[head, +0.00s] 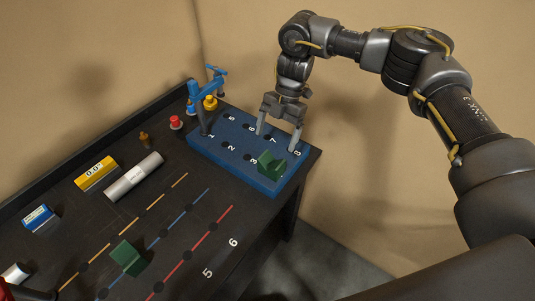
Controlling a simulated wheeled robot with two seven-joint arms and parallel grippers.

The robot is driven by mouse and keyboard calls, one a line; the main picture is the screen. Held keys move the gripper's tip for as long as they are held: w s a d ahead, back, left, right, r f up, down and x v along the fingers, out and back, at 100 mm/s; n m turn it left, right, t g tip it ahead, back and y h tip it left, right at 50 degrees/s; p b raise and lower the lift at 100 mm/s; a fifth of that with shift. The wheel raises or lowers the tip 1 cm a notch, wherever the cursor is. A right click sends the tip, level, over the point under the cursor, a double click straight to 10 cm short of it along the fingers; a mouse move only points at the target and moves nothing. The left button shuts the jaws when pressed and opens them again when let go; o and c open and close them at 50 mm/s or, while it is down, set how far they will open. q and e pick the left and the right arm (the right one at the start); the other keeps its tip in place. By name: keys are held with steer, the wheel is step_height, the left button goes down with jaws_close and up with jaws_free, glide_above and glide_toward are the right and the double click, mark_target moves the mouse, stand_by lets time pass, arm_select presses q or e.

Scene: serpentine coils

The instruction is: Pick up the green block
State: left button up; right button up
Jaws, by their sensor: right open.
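One green block (271,162) sits on the blue board (215,153), near its front right corner by the number 8. A second green block (128,258) lies on the dark table over the blue line. My right gripper (278,141) is open, pointing down over the right part of the blue board. Its fingers appear just behind the block on the board, with nothing between them. I cannot tell whether a fingertip touches the board. My left gripper is not in view.
A blue lever fixture (213,80) rises at the board's back left, with a red button (176,122) nearby. The table's right edge lies just beyond the board.

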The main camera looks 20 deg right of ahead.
mark_target(269, 167)
steer(key=shift+s+a+f+p, duration=0.15)
steer(key=shift+s+p, duration=0.15)
steer(key=shift+s, duration=0.9)
steer(key=x, duration=0.2)
steer(key=shift+w+f+p, duration=0.15)
steer(key=shift+f+p, duration=0.2)
steer(key=shift+w+a+f, duration=0.1)
steer(key=shift+w+f, duration=0.2)
steer(key=shift+f, duration=0.35)
steer(key=shift+s+a+p, duration=0.15)
steer(key=shift+s+p, duration=0.2)
steer(key=shift+p, duration=0.1)
steer(key=p+x, duration=0.2)
steer(key=x, duration=0.1)
steer(key=shift+a+f, duration=0.1)
steer(key=shift+f, duration=0.2)
steer(key=shift+s+a+f, duration=0.2)
steer(key=shift+f, duration=0.4)
steer(key=c, duration=0.9)
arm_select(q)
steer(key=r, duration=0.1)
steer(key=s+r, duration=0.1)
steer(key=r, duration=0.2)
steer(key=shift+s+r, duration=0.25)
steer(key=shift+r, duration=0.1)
arm_select(e)
steer(key=shift+w+r, duration=0.1)
steer(key=c, duration=0.6)
